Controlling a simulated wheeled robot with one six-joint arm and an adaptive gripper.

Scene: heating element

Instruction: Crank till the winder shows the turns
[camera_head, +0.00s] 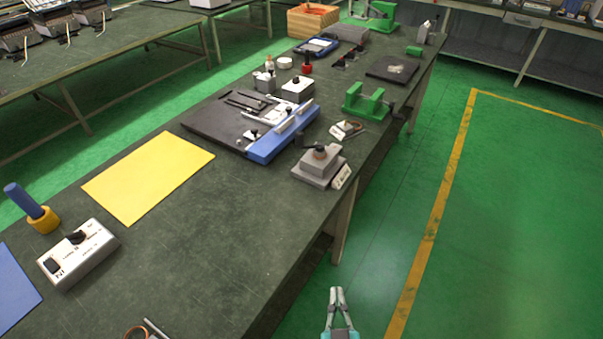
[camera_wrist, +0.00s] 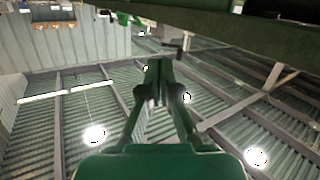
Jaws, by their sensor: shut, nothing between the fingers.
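A green bracket-like device (camera_head: 366,104), which looks like the winder, stands at the right edge of the long dark bench. A dark crank-like part (camera_head: 401,111) sticks out at its right side over the bench edge. I cannot read any turn count on it. In the wrist view a green part (camera_wrist: 124,18) and a dark arm show near the bench edge, small and partly hidden. My gripper (camera_head: 337,291) is at the bottom of the head view, over the floor beside the bench, well apart from the device. Its fingers (camera_wrist: 159,66) are together and empty in the wrist view.
The bench (camera_head: 215,250) also holds a grey block with a labelled tag (camera_head: 320,165), a blue-edged fixture (camera_head: 283,135), a yellow sheet (camera_head: 148,177) and a white switch box (camera_head: 78,254). The green floor (camera_head: 500,230) right of the bench is clear.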

